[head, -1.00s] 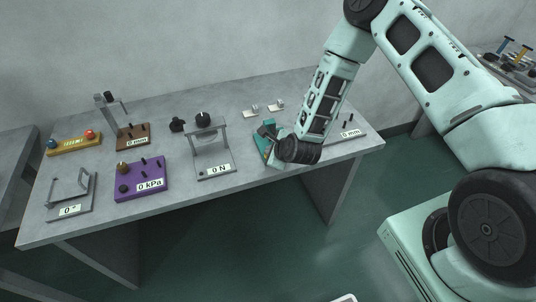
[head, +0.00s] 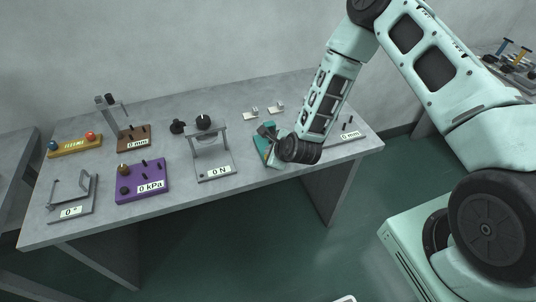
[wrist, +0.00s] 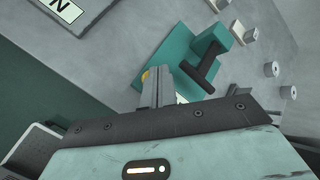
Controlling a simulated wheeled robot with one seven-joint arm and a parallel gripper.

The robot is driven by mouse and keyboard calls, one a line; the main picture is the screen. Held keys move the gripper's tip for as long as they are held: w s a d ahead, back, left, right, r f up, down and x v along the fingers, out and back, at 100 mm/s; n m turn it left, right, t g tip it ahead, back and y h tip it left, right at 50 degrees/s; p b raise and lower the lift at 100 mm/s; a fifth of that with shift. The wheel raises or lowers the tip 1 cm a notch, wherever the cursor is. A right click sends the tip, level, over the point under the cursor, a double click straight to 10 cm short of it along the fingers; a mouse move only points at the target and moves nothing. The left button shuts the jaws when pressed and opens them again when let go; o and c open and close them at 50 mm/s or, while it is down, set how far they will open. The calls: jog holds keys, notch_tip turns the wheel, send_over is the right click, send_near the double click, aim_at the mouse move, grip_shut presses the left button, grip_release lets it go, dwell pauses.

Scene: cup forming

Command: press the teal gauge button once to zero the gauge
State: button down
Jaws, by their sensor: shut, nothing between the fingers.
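The teal gauge (head: 260,143) sits near the front edge of the bench, right of the middle, partly covered by my wrist in the head view. In the wrist view the teal gauge (wrist: 185,62) shows a raised block and a dark T-shaped handle (wrist: 208,65). A small yellow round part (wrist: 146,75), perhaps its button, shows just beside my fingertips. My gripper (wrist: 160,74) is shut and empty, its fingers over the gauge's plate. The fingers hide part of the plate and a pale label. I cannot tell whether the fingertips touch the yellow part.
A grey gauge marked 0 N (head: 215,171) stands left of the teal one, and a grey gauge marked 0 mm (head: 350,134) right of it. A purple gauge (head: 141,183) is farther left. Small metal pieces (head: 276,107) lie behind the teal gauge.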

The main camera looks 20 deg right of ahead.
jog(key=shift+r, duration=0.25)
notch_tip(320, 180, up, 5)
jog(key=p, duration=0.3)
dwell(0.4)
dwell(0.6)
jog(key=shift+a+r, duration=0.15)
jog(key=shift+a, duration=0.05)
jog(key=s+a+r+n+g+y+b, duration=0.25)
jog(key=s+a+r+n+g, duration=0.25)
jog(key=s+a+r+n, duration=0.85)
jog(key=s+d+r+n+g+h+b, duration=0.2)
jog(key=s+d+r+n, duration=0.1)
jog(key=s+n, duration=0.6)
jog(key=s+d+r+n+g+h+b, duration=0.2)
jog(key=s+d+r+n, duration=0.2)
jog(key=s+n, duration=0.6)
jog(key=shift+d+r, duration=0.15)
jog(key=shift+r, duration=0.15)
